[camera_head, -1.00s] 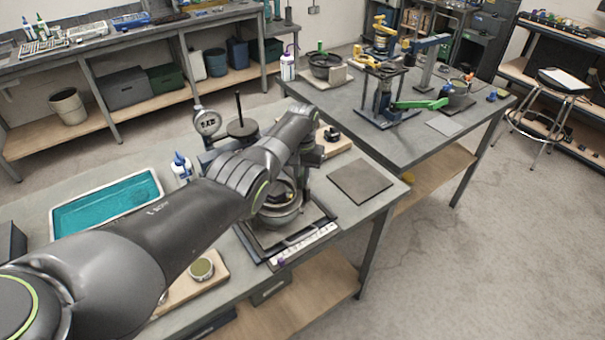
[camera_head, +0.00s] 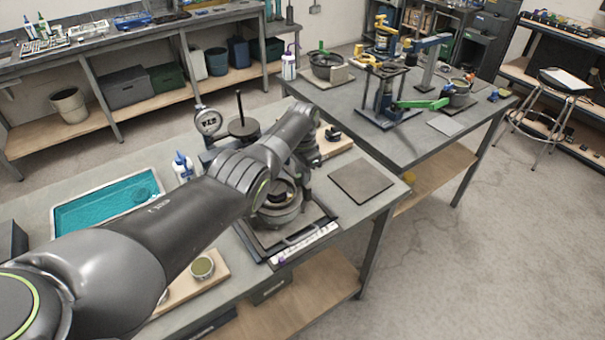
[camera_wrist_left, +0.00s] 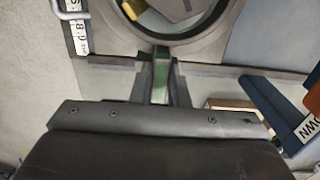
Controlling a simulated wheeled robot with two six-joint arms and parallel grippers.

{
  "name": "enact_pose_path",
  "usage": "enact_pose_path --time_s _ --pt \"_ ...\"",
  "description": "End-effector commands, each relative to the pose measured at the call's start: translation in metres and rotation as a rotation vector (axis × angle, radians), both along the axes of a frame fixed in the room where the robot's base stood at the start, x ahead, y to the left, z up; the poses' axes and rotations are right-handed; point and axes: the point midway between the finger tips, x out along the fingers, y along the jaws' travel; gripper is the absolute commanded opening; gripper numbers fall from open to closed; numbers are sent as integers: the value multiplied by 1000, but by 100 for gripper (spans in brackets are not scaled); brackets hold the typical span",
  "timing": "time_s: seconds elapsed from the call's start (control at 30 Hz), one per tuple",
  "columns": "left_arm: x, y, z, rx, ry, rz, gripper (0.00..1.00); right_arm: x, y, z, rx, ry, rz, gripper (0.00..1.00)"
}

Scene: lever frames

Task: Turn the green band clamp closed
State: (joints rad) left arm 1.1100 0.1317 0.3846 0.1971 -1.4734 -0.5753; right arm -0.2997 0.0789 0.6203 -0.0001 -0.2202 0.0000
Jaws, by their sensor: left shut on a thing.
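In the left wrist view my left gripper (camera_wrist_left: 158,88) is shut on a narrow green lever (camera_wrist_left: 157,76), which I take to be the handle of the green band clamp. The lever lies between the two dark fingers, at the near edge of a round grey ring (camera_wrist_left: 190,45). In the head view the round grey vessel (camera_head: 277,214) stands on a dark base plate on the near bench, under my left wrist. My arm hides much of it, and the green lever cannot be made out there. My right gripper is not in view.
A dial gauge (camera_head: 208,122) and a blue-capped bottle (camera_head: 183,168) stand behind my arm. A teal tray (camera_head: 105,212) lies left. A flat grey plate (camera_head: 361,181) lies right of the vessel. The far table (camera_head: 350,100) carries other fixtures, one with a green handle (camera_head: 420,104).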

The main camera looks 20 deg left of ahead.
Motion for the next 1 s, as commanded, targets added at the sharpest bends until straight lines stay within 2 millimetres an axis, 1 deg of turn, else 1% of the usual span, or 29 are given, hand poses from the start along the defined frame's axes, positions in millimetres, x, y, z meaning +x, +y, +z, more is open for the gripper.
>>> enact_pose_path --time_s 0.47,0.5,0.57,0.87,1.0 --pt "1 0 1 0 -4 -16 0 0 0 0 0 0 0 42" --pt "1 0 1 0 -4 -16 16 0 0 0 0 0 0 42" --pt "1 0 1 0 -4 -16 24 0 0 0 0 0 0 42" --pt "1 0 2 0 -1 -14 24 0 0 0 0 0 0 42" --pt "1 0 11 0 -4 -14 24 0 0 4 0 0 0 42"
